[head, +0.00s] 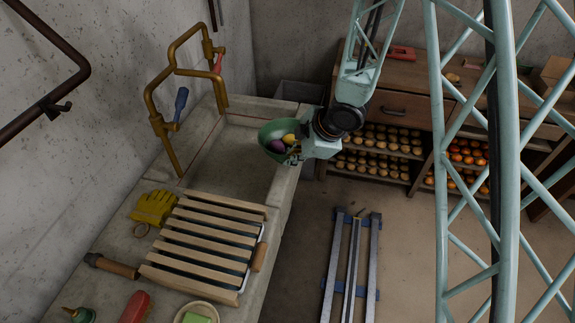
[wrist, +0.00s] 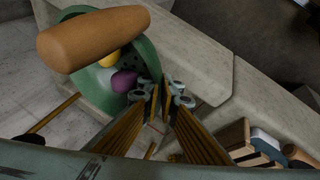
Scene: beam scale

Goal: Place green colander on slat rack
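The green colander (head: 268,143) is at the right edge of the stone sink in the head view, with purple and yellow produce inside. In the wrist view the colander (wrist: 135,88) fills the upper left, with a thick wooden handle (wrist: 93,38) across it. My gripper (head: 294,152) is at the colander's right side. In the wrist view its fingertips (wrist: 161,98) are close together at the colander's rim and look shut on it; the contact is partly hidden. The slat rack (head: 203,243), with pale wooden slats, lies on the counter nearer the camera and to the left.
Brass taps (head: 160,125) rise at the sink's back left. Yellow gloves (head: 153,207) touch the area beside the rack's left edge. A red-handled object (head: 134,307) and a bowl with green soap (head: 198,316) lie in front. The rack's top looks clear.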

